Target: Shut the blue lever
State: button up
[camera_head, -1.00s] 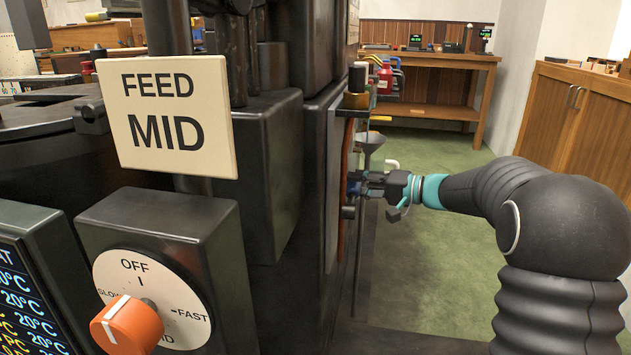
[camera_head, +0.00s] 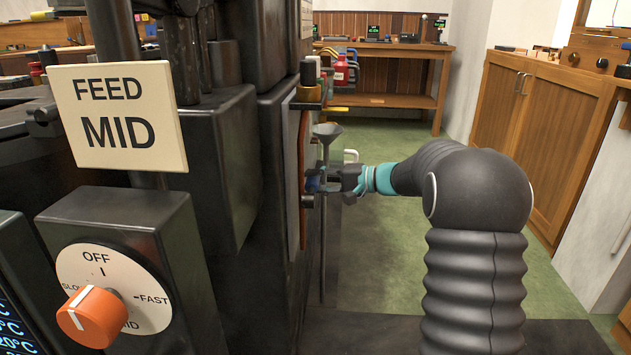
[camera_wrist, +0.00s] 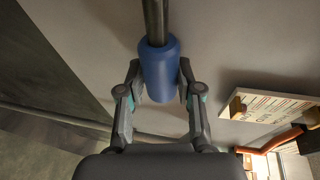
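The blue lever shows in the wrist view as a blue cylindrical grip (camera_wrist: 160,72) on a dark rod, in front of a pale grey panel. My gripper (camera_wrist: 160,82) has one finger on each side of the grip, close against it, and appears shut on it. In the head view my gripper (camera_head: 330,181) is at the side of the dark machine, and a small blue bit of the lever (camera_head: 312,184) shows at its tips. Most of the lever is hidden there.
The dark machine (camera_head: 225,130) fills the left, with a FEED MID sign (camera_head: 117,115) and an orange knob (camera_head: 90,317). A wooden cabinet (camera_head: 540,130) is at right. Green floor (camera_head: 385,240) lies open between.

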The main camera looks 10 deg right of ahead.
jog(key=shift+o, duration=1.3)
jog(key=shift+d, duration=0.15)
jog(key=v, duration=1.1)
jog(key=shift+s+d, duration=0.25)
jog(key=shift+d, duration=0.05)
